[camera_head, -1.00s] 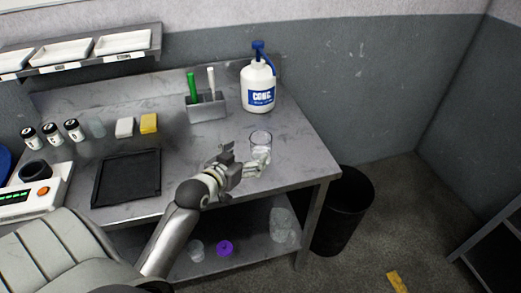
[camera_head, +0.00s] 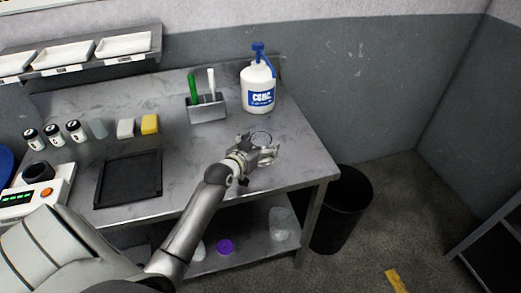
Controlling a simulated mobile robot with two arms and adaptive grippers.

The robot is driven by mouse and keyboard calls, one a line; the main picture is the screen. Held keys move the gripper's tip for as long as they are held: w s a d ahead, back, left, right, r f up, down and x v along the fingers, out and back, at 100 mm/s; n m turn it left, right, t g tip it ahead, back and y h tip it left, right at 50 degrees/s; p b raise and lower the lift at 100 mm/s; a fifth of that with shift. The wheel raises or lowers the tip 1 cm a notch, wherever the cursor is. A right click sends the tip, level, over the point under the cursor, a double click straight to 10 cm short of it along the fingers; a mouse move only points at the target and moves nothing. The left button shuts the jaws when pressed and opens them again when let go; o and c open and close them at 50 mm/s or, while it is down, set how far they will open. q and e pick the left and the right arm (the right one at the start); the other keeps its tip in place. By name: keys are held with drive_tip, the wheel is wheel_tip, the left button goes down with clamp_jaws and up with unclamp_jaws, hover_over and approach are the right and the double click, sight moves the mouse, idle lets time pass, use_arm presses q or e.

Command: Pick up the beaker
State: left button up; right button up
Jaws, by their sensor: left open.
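The beaker (camera_head: 262,137) is a clear glass vessel standing on the grey metal bench, right of the middle. Its rim shows just behind my left gripper; its lower part is hidden by the gripper. My left gripper (camera_head: 264,148) is open, with its fingers reaching to the beaker, one on the left near the rim and one on the right. I cannot tell whether the fingers touch the glass. My right gripper is not in view.
Behind the beaker stand a white bottle with blue cap (camera_head: 258,88) and a metal holder (camera_head: 207,108) with green and white tools. A black tray (camera_head: 128,178) lies to the left. A black bin (camera_head: 341,210) stands on the floor beside the bench's right end.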

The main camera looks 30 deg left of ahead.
use_arm(q)
drive_tip(key=shift+w, duration=0.15)
drive_tip(key=shift+c, duration=0.4)
drive_tip(key=c, duration=0.9)
drive_tip(key=shift+c, duration=1.2)
drive_tip(key=shift+r, duration=0.15)
